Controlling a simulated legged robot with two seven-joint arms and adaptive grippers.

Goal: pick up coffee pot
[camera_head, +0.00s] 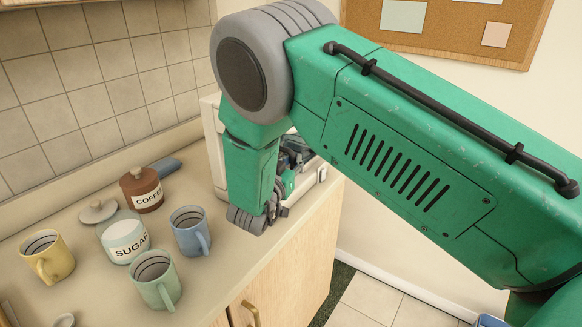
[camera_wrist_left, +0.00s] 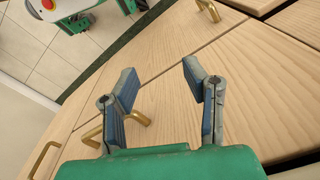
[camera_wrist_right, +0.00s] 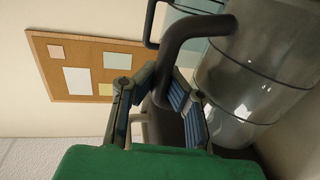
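The coffee pot (camera_wrist_right: 240,85) is a glass jug with dark bands and a thick dark handle (camera_wrist_right: 205,25); it fills the right of the right wrist view. My right gripper (camera_wrist_right: 162,85) has its fingers on either side of the handle and looks shut on it. In the head view my right gripper (camera_head: 286,178) is partly hidden behind my green arm, at the white coffee machine (camera_head: 322,174); the pot is mostly hidden there. My left gripper (camera_wrist_left: 160,78) is open and empty in front of wooden cabinet fronts.
A brown coffee jar (camera_head: 142,190), a sugar jar (camera_head: 124,240) and yellow (camera_head: 46,256), green (camera_head: 155,280) and blue (camera_head: 190,232) mugs stand on the counter (camera_head: 225,270), left of my right gripper. The tiled wall is behind.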

